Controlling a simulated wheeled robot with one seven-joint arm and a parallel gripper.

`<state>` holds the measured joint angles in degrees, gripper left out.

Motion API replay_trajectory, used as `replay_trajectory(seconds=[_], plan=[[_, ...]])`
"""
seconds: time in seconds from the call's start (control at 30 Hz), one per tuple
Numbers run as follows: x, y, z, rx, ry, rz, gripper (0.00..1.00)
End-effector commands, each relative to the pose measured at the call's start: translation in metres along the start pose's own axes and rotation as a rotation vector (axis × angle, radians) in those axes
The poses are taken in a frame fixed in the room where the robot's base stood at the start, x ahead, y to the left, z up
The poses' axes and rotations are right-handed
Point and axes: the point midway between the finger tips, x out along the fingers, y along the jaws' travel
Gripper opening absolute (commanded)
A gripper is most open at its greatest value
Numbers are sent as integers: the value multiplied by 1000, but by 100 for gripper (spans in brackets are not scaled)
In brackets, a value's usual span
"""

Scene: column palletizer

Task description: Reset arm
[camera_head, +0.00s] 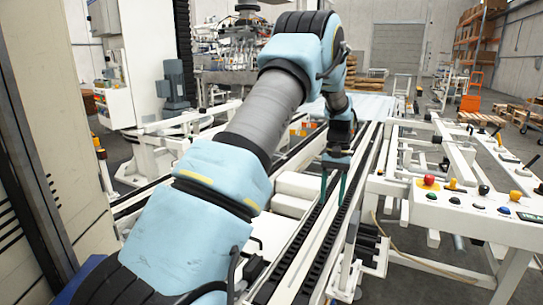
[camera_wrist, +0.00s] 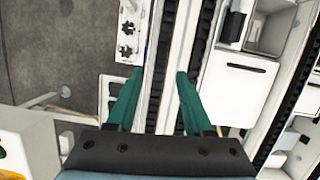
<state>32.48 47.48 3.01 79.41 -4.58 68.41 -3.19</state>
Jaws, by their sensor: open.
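My gripper (camera_head: 333,187) hangs at the end of my blue and grey arm, pointing down above the conveyor (camera_head: 300,250) in the head view. In the wrist view, its two green fingers (camera_wrist: 160,80) are spread apart with nothing between them. The conveyor's white rails and dark chain tracks (camera_wrist: 167,45) run below the fingers. The fingers look clear of the rails, though the exact height is hard to tell.
A control panel (camera_head: 470,205) with coloured buttons stands right of the conveyor. White machine frames (camera_head: 405,150) lie behind it. Tall machine columns (camera_head: 150,50) stand at left. Pallets (camera_head: 520,115) and shelving (camera_head: 478,40) are at the far right. Grey floor (camera_wrist: 50,50) shows in the wrist view.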

Motion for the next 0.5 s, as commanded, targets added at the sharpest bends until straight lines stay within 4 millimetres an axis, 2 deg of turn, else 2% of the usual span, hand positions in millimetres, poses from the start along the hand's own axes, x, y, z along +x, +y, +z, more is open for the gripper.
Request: replay_trajectory(seconds=[0.03,0.17,0.2,0.33,0.5], plan=[[-24,-23,21,-33,31,12,52],[-49,-72,70,-104,113,30,52],[-55,-85,87,-125,138,33,52],[-69,-122,149,-190,219,38,52],[-74,-151,232,-266,317,32,52]])
